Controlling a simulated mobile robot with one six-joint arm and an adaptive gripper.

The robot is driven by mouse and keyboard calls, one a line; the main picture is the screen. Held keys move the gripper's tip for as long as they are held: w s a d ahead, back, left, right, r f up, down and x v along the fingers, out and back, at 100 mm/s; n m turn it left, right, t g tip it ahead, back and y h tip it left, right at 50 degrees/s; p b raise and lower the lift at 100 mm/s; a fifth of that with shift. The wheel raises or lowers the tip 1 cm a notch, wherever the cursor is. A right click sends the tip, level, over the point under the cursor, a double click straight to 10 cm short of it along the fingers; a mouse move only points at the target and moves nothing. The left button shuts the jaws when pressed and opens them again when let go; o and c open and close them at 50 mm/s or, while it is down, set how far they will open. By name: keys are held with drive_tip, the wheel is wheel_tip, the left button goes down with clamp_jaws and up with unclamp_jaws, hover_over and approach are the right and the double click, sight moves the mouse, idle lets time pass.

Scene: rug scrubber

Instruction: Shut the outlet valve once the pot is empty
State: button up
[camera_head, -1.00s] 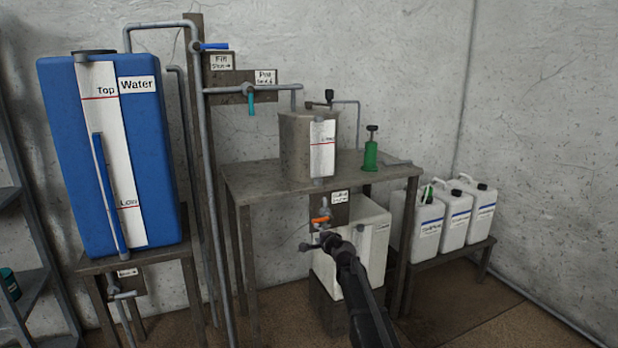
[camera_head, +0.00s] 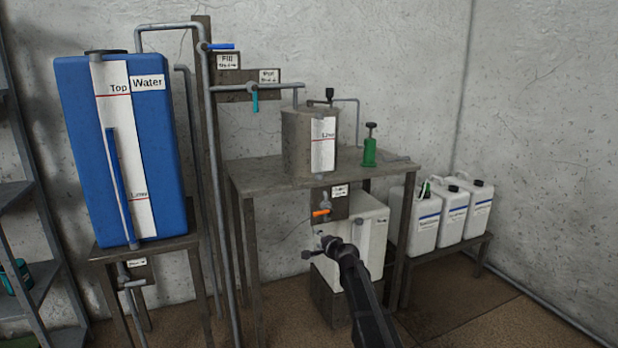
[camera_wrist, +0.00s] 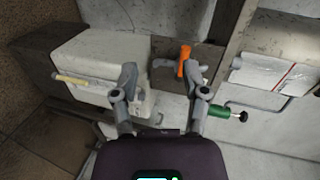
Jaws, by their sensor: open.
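The pot (camera_head: 297,150) is a grey-brown vessel on the table, with a white gauge strip bearing a red line; its liquid level cannot be made out. Below it, on a brown board, is the outlet valve with an orange handle (camera_head: 321,213), which lies sideways in the head view. The handle (camera_wrist: 184,60) also shows in the wrist view, beyond my fingers and nearer the right one. My gripper (camera_head: 325,244) is just below the valve in the head view. In the wrist view my gripper (camera_wrist: 161,77) is open, with nothing between its fingers.
A white container (camera_head: 372,228) stands under the table (camera_head: 260,176). The blue water tank (camera_head: 115,165) is at left. On the pipes are a blue-handled fill valve (camera_head: 220,46) and a teal-handled pot valve (camera_head: 255,101). A green pump (camera_head: 370,152) and white jugs (camera_head: 425,222) are at right.

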drive_tip(key=s+d+f+n+g+h, duration=0.15)
drive_tip(key=s+f+n+g, duration=0.3)
drive_tip(key=s, duration=0.65)
drive_tip(key=s+d+f+n+g, duration=0.3)
drive_tip(key=s+f+n, duration=0.15)
drive_tip(key=s, duration=0.65)
drive_tip(key=s+d+f+n+g+h, duration=0.2)
drive_tip(key=s+d+g, duration=0.15)
drive_tip(key=s, duration=0.65)
drive_tip(key=s+d+f+n+g+h, duration=0.1)
drive_tip(key=s+d+f+g+h, duration=0.15)
drive_tip(key=s+d, duration=0.45)
wheel_tip(320, 180, up, 27)
drive_tip(key=s+a+p, duration=0.1)
drive_tip(key=s+p, duration=0.1)
drive_tip(key=p, duration=2.5)
drive_tip(key=shift+a+p, duration=0.3)
drive_tip(key=shift+a, duration=0.05)
drive_tip(key=shift+d, duration=0.1)
